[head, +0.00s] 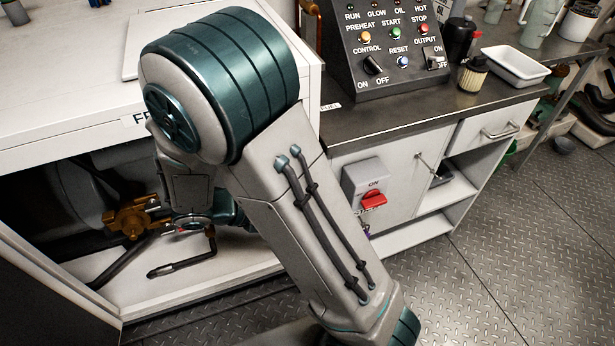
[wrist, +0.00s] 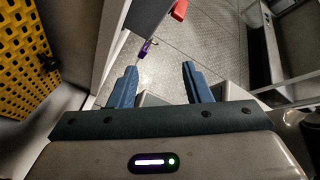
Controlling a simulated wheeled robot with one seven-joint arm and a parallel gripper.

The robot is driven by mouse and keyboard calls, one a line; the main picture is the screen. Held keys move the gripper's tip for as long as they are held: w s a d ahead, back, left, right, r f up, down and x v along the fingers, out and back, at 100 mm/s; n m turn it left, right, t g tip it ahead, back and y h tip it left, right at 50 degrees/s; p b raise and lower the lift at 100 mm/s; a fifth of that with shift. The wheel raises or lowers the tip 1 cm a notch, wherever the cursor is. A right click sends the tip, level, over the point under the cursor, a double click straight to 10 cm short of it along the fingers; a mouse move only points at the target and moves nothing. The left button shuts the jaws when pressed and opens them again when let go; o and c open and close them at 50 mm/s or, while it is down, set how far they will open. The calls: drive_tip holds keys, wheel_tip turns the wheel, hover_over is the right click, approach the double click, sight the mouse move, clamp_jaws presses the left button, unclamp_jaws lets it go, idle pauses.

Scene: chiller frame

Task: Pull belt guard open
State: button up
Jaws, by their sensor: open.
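A yellow perforated panel, which looks like the belt guard (wrist: 30,45), fills the left edge of the wrist view. A small dark fitting (wrist: 47,63) sits on its right part. My gripper (wrist: 158,80) is open, with its two blue fingers spread and nothing between them. It is to the right of the yellow panel and apart from it. In the head view my arm covers the middle of the frame, and I cannot make out the yellow panel or my fingers there.
A white cabinet (head: 230,290) has an open bay with brass valve fittings (head: 130,217) and dark pipes. A control panel (head: 390,45) stands on the dark counter. A red switch (head: 373,200) sticks out from the cabinet front. The metal floor (head: 500,240) at right is clear.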

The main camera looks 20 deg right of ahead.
drive_tip(key=s+d+r+m+y+p, duration=0.1)
drive_tip(key=s+r+m+y+p, duration=0.1)
drive_tip(key=r+m, duration=0.4)
drive_tip(key=s+d+r+m+g+y+p, duration=0.1)
drive_tip(key=s+r+m+y+p, duration=0.2)
drive_tip(key=m, duration=0.5)
drive_tip(key=shift+r+y+p, duration=0.85)
drive_tip(key=shift+r+y, duration=0.45)
drive_tip(key=shift+r, duration=0.45)
